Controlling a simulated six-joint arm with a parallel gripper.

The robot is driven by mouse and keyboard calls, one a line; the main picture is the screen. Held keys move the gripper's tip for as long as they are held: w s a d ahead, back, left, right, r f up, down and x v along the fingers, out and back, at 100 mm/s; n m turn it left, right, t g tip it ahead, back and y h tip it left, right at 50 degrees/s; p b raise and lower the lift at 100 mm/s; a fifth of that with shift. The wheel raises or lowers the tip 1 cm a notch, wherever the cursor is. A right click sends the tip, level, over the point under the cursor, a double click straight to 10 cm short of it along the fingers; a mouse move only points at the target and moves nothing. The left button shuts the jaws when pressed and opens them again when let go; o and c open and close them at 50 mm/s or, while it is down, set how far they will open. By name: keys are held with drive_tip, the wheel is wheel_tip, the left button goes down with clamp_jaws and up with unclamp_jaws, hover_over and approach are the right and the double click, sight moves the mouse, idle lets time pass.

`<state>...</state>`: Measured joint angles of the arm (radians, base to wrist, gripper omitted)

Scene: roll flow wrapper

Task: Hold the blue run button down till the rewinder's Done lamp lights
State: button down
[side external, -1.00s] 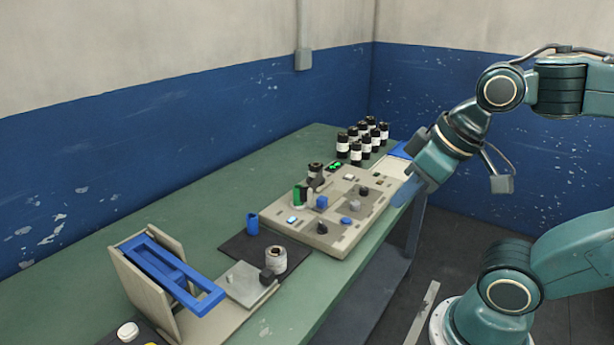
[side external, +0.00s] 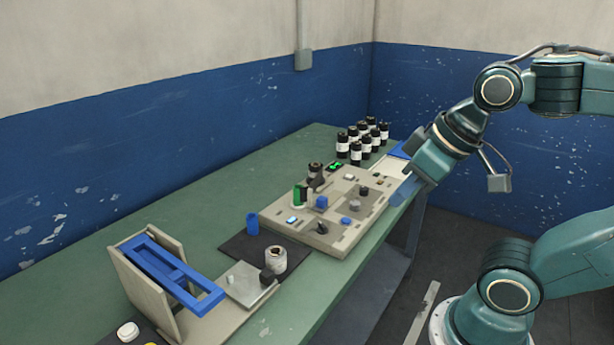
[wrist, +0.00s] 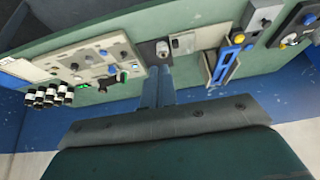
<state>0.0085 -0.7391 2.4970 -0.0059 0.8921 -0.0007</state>
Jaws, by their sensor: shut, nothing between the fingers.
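The rewinder panel (side external: 275,216) is a beige board on the green bench, with several knobs and buttons. A round blue button (side external: 346,220) sits near its front edge. Which one is the run button, I cannot read. A small display (side external: 336,165) glows green at the back; I cannot make out a Done lamp. My gripper (side external: 402,191) is shut and empty, right of the panel's right end and apart from the buttons. Its fingers also show in the wrist view (wrist: 158,88).
Several black bottles with white labels (side external: 356,152) stand behind the panel's right end. A blue cup (side external: 253,223), a white roll (side external: 276,260) and a blue frame in a beige stand (side external: 150,285) are to the left. The bench's back strip is clear.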

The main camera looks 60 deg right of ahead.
drive_tip(key=w+d+f+m, duration=0.1)
drive_tip(key=w+d+f, duration=0.15)
drive_tip(key=w, duration=0.55)
drive_tip(key=m+t+y, duration=0.1)
drive_tip(key=m+t, duration=0.3)
drive_tip(key=m, duration=0.3)
hover_over(350, 221)
wheel_tip(350, 221, down, 14)
drive_tip(key=shift+f, duration=0.15)
drive_tip(key=shift+f, duration=0.1)
drive_tip(key=shift+f, duration=4.3)
